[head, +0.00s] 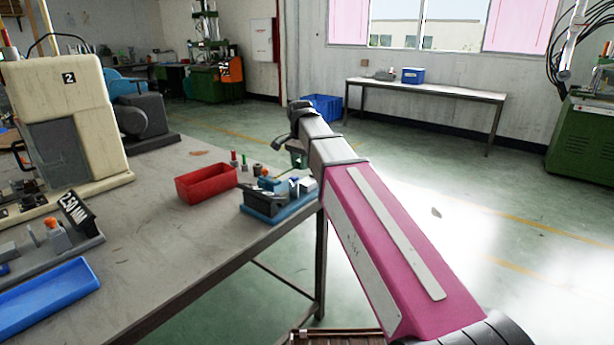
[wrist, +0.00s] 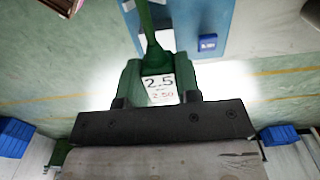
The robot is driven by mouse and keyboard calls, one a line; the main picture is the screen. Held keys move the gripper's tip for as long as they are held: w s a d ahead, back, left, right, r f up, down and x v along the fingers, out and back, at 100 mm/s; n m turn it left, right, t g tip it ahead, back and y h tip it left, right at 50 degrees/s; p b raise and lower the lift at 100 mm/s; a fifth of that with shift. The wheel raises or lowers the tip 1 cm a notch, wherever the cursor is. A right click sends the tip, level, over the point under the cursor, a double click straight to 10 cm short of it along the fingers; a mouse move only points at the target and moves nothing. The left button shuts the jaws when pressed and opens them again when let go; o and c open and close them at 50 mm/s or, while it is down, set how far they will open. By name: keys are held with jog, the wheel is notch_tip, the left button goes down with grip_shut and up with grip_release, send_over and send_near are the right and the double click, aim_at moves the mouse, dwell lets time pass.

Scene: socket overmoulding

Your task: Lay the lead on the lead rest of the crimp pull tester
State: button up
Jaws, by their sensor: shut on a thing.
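My gripper (wrist: 158,68) has green fingers in the wrist view. They are shut on the lead (wrist: 150,42), a green piece with a white tag (wrist: 160,88) reading 2.5 and 2.50, which runs away toward the top of the picture. In the head view my gripper (head: 298,158) is mostly hidden behind my arm, just behind a blue-based device (head: 270,207) at the bench corner. This device seems to be the crimp pull tester; its lead rest cannot be made out. I cannot tell whether the lead touches it.
A red tray (head: 206,184) stands left of the device, with several small coloured pieces behind it. A cream machine marked 2 (head: 65,110), a 2.50 MM sign (head: 77,210) and a blue tray (head: 45,297) are further left. The bench (head: 160,250) is clear in front.

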aim_at(307, 181)
jog(key=shift+w+d+f, duration=0.8)
jog(key=shift+w+d, duration=0.1)
jog(key=shift+d, duration=0.2)
jog(key=shift+f, duration=2)
jog(key=shift+f, duration=0.1)
jog(key=o, duration=1)
notch_tip(307, 181, up, 12)
jog(key=shift+r, duration=0.1)
